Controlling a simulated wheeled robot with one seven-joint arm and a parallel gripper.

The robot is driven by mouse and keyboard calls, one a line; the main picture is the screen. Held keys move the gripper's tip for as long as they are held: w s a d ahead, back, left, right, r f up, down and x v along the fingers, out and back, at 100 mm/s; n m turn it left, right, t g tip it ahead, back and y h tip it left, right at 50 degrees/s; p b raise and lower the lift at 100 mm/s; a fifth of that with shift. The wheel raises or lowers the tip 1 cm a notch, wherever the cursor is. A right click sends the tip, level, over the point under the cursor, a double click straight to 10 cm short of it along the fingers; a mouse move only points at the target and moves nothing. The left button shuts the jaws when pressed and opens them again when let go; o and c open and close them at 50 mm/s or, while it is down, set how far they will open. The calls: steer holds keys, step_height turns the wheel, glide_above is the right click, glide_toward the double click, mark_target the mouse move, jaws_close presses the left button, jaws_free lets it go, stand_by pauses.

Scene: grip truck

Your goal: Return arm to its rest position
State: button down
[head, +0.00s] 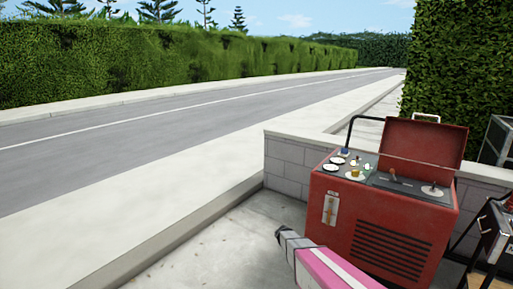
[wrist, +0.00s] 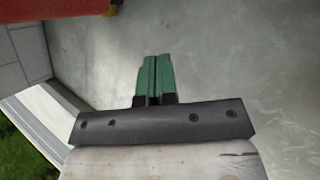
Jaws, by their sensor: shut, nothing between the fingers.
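My gripper (wrist: 154,58) shows in the wrist view with its two green fingers pressed together. Nothing is between them. Below the fingertips in that view is bare grey concrete ground (wrist: 220,70). The fingers are not clearly visible in the head view. A pink, white and grey elongated part reaches up from the bottom edge of the head view, in front of a red machine; I cannot tell for certain whether it is my arm.
The red machine (head: 375,225) with dials and an open lid stands by a low grey block wall (head: 290,165). A black-framed object (head: 492,232) is at the right edge. A road (head: 130,140) and hedge (head: 150,65) lie beyond. The concrete (head: 215,255) left of the machine is clear.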

steer(key=s+a+r+m+g+y, duration=0.2)
steer(key=s+r+m+y, duration=0.3)
steer(key=s+r+m, duration=1.1)
steer(key=s+r+g, duration=0.1)
steer(key=s+r, duration=0.6)
steer(key=s, duration=0.4)
steer(key=shift+r+g, duration=0.3)
steer(key=shift+g, duration=0.1)
steer(key=c, duration=1.8)
jaws_free()
